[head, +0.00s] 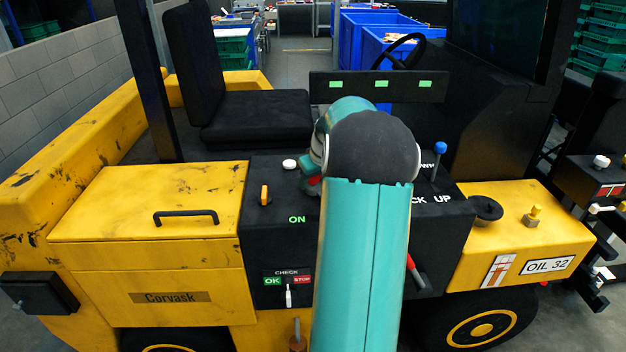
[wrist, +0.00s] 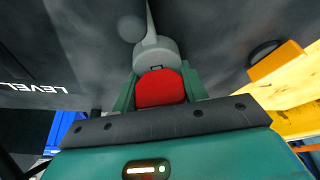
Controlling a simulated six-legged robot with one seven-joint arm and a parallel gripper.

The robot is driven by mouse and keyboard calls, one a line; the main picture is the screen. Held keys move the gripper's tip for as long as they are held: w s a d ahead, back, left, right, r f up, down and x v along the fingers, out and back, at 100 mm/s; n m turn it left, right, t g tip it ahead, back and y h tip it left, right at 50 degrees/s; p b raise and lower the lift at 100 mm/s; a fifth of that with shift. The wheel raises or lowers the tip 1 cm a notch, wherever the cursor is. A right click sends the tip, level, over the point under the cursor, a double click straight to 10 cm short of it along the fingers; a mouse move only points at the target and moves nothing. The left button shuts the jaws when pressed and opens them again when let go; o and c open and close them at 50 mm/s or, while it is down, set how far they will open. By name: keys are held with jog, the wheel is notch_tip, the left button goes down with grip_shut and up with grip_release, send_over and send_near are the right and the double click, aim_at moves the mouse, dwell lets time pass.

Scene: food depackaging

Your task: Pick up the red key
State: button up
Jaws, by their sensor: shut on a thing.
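The red key (wrist: 160,90) is between the two green fingers of my gripper (wrist: 160,80) in the wrist view. My gripper is shut on it. A grey rounded piece (wrist: 155,52) adjoins the key on its far side, with a thin grey rod beyond. I cannot tell whether the grey piece is part of the key or a socket in the panel. In the head view, a small red patch (head: 312,186) shows beside my arm, over the black control panel (head: 270,232). My arm hides most of the gripper there.
The panel carries an orange switch (head: 265,195), a white knob (head: 289,164), a blue-topped lever (head: 439,150) and a red-handled lever (head: 413,266). A yellow hatch (head: 120,205) with a black handle is at left. An oil cap (head: 532,215) is at right. The seat (head: 255,115) stands behind.

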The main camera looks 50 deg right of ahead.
jog(key=shift+r, duration=0.6)
jog(key=s+a+r, duration=0.3)
jog(key=a+r, duration=0.8)
jog(key=a, duration=0.2)
jog(key=shift+s+a+r, duration=0.25)
jog(key=shift+a+r, duration=0.05)
jog(key=shift+r, duration=0.05)
